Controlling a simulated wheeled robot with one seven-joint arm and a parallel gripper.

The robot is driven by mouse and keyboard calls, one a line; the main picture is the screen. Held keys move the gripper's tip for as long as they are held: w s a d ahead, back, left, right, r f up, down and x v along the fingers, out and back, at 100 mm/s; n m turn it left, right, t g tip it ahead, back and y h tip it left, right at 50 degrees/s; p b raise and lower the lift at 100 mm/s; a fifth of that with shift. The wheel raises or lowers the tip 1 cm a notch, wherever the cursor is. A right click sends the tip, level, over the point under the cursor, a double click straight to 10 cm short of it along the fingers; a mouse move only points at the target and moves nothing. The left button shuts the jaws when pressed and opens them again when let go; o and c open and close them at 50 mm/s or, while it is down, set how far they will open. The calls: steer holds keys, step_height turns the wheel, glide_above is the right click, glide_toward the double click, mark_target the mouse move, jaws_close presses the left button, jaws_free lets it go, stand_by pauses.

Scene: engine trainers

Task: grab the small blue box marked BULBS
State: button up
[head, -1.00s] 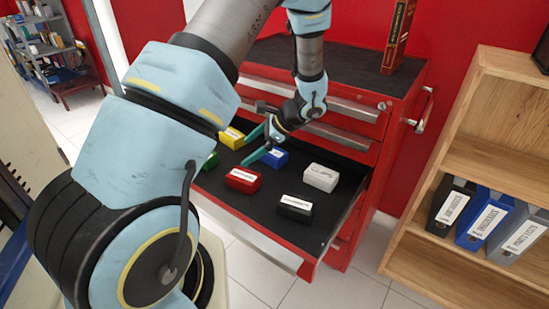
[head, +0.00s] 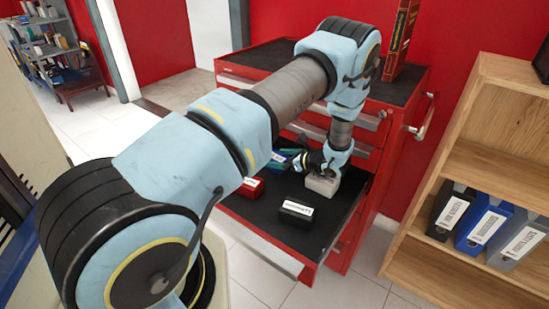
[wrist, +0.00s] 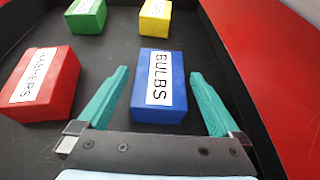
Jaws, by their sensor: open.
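The blue box marked BULBS (wrist: 172,108) lies on the dark drawer floor, label up. In the wrist view my gripper (wrist: 159,75) is open, with one teal finger on each side of the box. Gaps of dark floor show between the box and both fingers, so I see no contact.
The red WASHERS box (wrist: 42,85) is left of the gripper. Green (wrist: 87,17) and yellow (wrist: 155,16) boxes lie beyond. In the head view a grey-white box (head: 321,186) and a black box (head: 296,212) are nearby. The red drawer wall (wrist: 262,70) runs along the right.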

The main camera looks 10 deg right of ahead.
steer(key=shift+w+a+f, duration=0.3)
steer(key=shift+w+a, duration=0.1)
steer(key=shift+w, duration=0.15)
steer(key=shift+c, duration=0.2)
steer(key=c, duration=1.2)
steer(key=shift+c, duration=0.7)
steer(key=shift+r, duration=0.1)
